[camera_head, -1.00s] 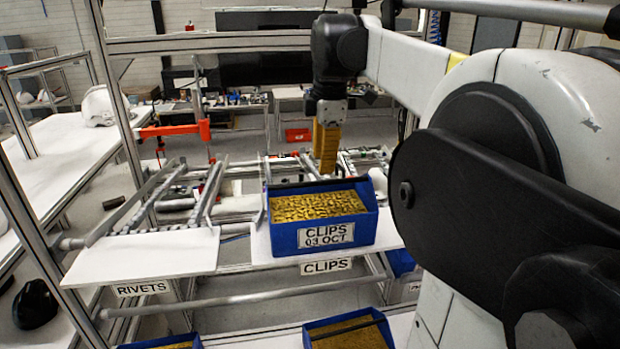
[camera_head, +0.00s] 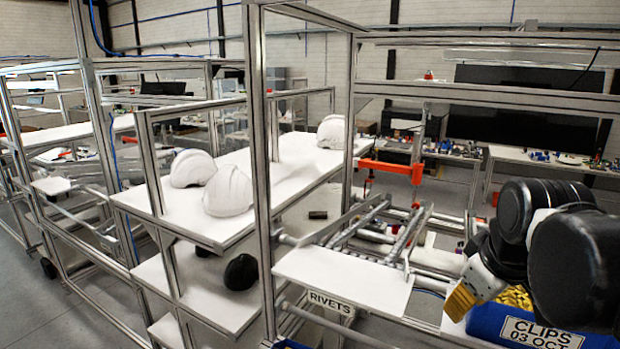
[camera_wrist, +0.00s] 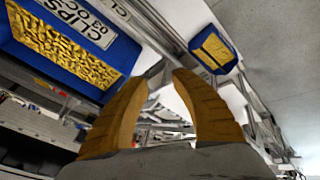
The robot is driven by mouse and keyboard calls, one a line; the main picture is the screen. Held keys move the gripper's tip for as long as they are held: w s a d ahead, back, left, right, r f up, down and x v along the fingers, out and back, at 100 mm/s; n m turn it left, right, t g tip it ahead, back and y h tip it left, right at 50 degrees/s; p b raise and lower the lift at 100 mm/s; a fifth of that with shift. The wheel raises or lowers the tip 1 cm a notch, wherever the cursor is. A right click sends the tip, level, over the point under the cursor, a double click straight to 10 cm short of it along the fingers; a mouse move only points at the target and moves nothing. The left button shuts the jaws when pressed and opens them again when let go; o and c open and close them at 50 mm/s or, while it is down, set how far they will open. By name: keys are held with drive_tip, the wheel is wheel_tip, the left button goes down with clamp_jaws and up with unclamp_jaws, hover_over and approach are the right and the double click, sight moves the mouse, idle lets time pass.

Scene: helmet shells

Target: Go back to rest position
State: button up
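My gripper (camera_head: 460,301) shows yellow fingers at the right of the head view, beside the left end of the blue clips bin (camera_head: 540,332). In the wrist view my gripper (camera_wrist: 160,75) has its two curved yellow fingers apart, with nothing between them. The blue bin (camera_wrist: 122,55), full of gold clips and labelled CLIPS 03 OCT, is at the upper left there, apart from the fingers. The arm is folded close to the camera at the right and hides part of the bin in the head view.
White helmet shells (camera_head: 228,192) stand on a white table (camera_head: 285,185) at centre left. A black shell (camera_head: 241,272) lies on the shelf below. An empty white RIVETS shelf (camera_head: 345,280) and upright metal frame posts (camera_head: 262,150) stand nearby. A second blue bin (camera_wrist: 212,50) shows in the wrist view.

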drive_tip(key=s+a+f+m+t+y, duration=0.1)
drive_tip(key=s+a+f+m, duration=0.15)
drive_tip(key=a+f, duration=0.3)
drive_tip(key=s+a+f+m+t, duration=0.1)
drive_tip(key=s+a+f+m, duration=0.1)
drive_tip(key=s+a+f, duration=0.3)
wheel_tip(320, 180, down, 36)
drive_tip(key=w+d+b, duration=0.1)
drive_tip(key=b, duration=3.5)
drive_tip(key=shift+w+d+r, duration=0.15)
drive_tip(key=shift+w+d, duration=0.1)
drive_tip(key=shift+d, duration=0.15)
